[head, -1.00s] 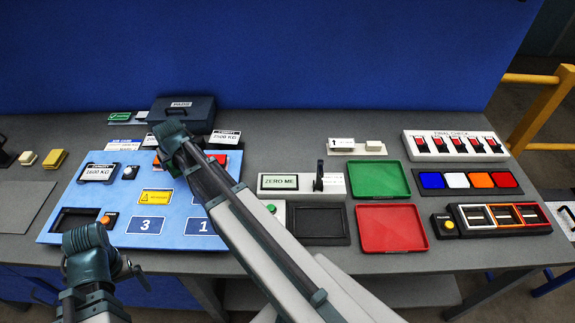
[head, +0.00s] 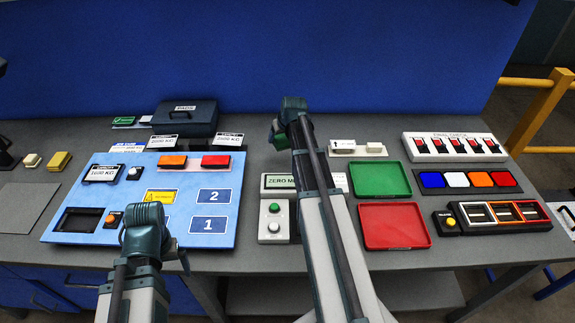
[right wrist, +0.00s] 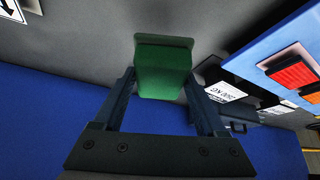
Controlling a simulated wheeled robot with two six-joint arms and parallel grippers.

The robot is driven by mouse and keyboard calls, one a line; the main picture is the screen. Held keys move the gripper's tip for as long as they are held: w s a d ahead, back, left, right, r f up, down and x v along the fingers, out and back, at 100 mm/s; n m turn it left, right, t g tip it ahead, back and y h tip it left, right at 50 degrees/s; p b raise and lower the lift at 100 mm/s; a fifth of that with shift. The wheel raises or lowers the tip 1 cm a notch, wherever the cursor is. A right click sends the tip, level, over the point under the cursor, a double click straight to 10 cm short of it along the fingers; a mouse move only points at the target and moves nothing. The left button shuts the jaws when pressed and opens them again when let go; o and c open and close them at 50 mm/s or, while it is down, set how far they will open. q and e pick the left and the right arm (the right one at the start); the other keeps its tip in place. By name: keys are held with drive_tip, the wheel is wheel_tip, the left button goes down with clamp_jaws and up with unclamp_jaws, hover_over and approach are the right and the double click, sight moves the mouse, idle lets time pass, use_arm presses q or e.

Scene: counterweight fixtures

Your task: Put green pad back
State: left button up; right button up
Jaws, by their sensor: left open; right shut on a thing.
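The green pad (right wrist: 165,70) is held between the fingers of my right gripper (right wrist: 163,95) in the right wrist view. In the head view this gripper (head: 276,132) is over the back of the bench, right of the blue panel, with a bit of the green pad (head: 282,142) showing beside it. My left gripper (head: 178,256) is open and empty near the front edge of the blue panel, partly hidden by its own wrist. A dark box labelled PADS (head: 185,118) stands at the back left with its lid closed.
The blue panel (head: 120,228) carries an orange block (head: 172,161) and a red block (head: 216,161). A green tray (head: 380,180) and a red tray (head: 395,226) lie right of my right arm. A rack of coloured squares (head: 468,181) is further right. The ZERO ME fixture (head: 278,183) is partly covered.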

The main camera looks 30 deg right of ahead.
sight(279, 160)
drive_tip(key=shift+f+b, duration=5.15)
drive_tip(key=shift+r, duration=0.15)
drive_tip(key=o, duration=1.1)
drive_tip(key=shift+o, duration=0.2)
